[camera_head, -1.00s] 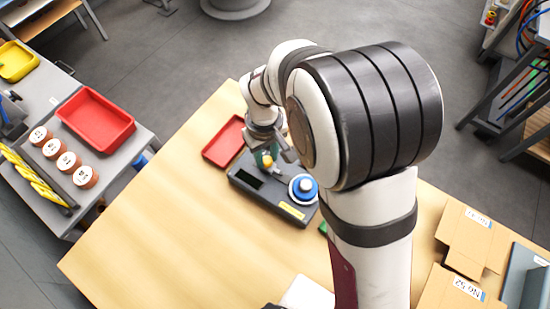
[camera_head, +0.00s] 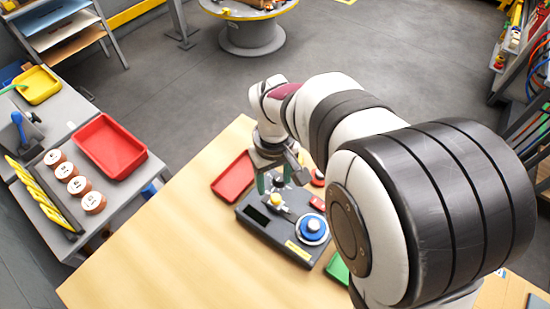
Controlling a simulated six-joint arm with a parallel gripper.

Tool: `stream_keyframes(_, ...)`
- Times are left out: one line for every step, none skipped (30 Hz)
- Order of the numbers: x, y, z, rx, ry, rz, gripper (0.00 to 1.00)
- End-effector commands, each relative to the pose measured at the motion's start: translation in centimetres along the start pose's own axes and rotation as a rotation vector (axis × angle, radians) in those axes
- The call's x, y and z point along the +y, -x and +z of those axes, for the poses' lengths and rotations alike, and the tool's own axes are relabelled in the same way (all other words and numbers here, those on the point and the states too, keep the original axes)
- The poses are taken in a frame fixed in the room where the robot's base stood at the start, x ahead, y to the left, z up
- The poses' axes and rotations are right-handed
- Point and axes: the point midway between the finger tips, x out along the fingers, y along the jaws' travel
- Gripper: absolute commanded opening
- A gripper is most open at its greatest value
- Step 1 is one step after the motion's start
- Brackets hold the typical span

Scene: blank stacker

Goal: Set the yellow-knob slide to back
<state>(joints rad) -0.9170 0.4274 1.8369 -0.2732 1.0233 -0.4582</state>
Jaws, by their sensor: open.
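The yellow knob (camera_head: 275,200) of the slide sits on a dark control box (camera_head: 292,247) on the wooden table, left of a blue round dial (camera_head: 312,228). My gripper (camera_head: 272,186) is open, pointing down just behind the yellow knob. Its left green-tipped finger shows clearly. The right finger is partly seen. The jaws appear apart from the knob, though the exact gap is hard to tell. A dark round knob (camera_head: 280,181) shows near the fingers.
A red tray (camera_head: 232,178) lies just left of the box, near my gripper. A green tray (camera_head: 338,270) is partly hidden by my arm. The table's left front is clear.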

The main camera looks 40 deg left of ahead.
Motion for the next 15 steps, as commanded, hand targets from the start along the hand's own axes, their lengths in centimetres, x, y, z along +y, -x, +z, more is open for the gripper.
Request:
stream_keyframes(0.0, 1.8, -0.2, 0.008, 0.0, 0.002, 0.62)
stream_keyframes(0.0, 2.8, -0.1, 0.008, 0.0, 0.002, 0.62)
stream_keyframes(0.0, 4.0, -0.1, 0.007, -0.001, 0.002, 0.62)
stream_keyframes(0.0, 4.9, -0.1, 0.007, 0.0, 0.001, 0.62)
stream_keyframes(0.0, 5.7, -0.1, 0.007, 0.0, 0.001, 0.62)
stream_keyframes(0.0, 6.7, -0.1, 0.006, 0.0, 0.002, 0.62)
stream_keyframes(0.0, 7.3, -0.1, 0.006, 0.0, 0.001, 0.62)
stream_keyframes(0.0, 7.8, -0.1, 0.004, 0.0, 0.001, 0.62)
stream_keyframes(0.0, 8.4, -0.1, 0.004, 0.0, 0.001, 0.62)
stream_keyframes(0.0, 8.8, -0.1, 0.003, 0.0, 0.001, 0.62)
stream_keyframes(0.0, 9.1, -0.1, 0.003, 0.001, 0.001, 0.62)
stream_keyframes(0.0, 9.4, -0.1, 0.003, 0.001, 0.001, 0.62)
stream_keyframes(0.0, 9.6, -0.1, 0.002, 0.0, 0.0, 0.62)
stream_keyframes(0.0, 9.6, 0.0, 0.002, 0.0, 0.0, 0.62)
stream_keyframes(0.0, 9.7, 0.0, 0.001, 0.0, 0.0, 0.62)
